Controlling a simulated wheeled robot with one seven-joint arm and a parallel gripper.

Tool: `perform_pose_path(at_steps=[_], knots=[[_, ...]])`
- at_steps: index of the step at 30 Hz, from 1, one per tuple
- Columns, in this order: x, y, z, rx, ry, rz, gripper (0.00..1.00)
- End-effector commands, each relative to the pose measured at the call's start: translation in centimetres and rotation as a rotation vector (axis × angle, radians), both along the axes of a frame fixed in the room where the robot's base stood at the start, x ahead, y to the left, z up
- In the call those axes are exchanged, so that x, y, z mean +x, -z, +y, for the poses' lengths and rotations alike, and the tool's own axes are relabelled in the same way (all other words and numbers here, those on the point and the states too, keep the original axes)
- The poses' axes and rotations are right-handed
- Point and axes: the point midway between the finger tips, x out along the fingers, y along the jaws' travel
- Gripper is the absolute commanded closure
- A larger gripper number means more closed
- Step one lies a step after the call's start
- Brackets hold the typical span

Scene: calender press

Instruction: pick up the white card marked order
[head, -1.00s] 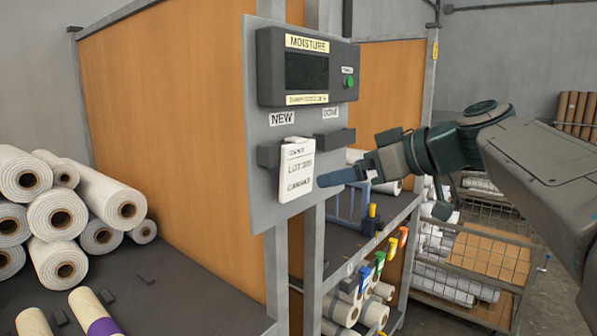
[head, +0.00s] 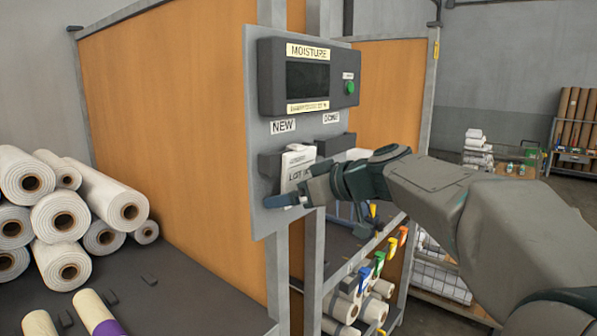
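The white card (head: 296,164) stands in the dark holder (head: 269,168) under the NEW label on the grey panel. Its upper part shows the start of a line reading LOT; its lower part is hidden behind my gripper. My gripper (head: 285,199) is in front of the card's lower part, coming in from the right. One blue-tipped finger reaches across to the card's lower left. The other finger is not clearly seen, so I cannot tell whether the gripper touches the card or how wide it is open.
A dark moisture meter (head: 308,78) with a green button sits above on the panel (head: 254,125). A second holder (head: 337,143) under the DONE label looks empty. White rolls (head: 62,218) lie at left; a shelf with coloured clips (head: 379,262) stands below right.

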Motion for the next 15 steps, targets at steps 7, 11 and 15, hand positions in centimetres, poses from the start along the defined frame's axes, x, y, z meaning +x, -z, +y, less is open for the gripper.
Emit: perform_pose_path(at_steps=[7, 11, 15], knots=[[0.07, 0.07, 0.12, 0.0, 0.0, 0.0, 0.06], [0.05, 0.06, 0.12, 0.0, 0.0, 0.0, 0.35], [0.05, 0.04, 0.11, 0.001, 0.0, -0.001, 0.35]])
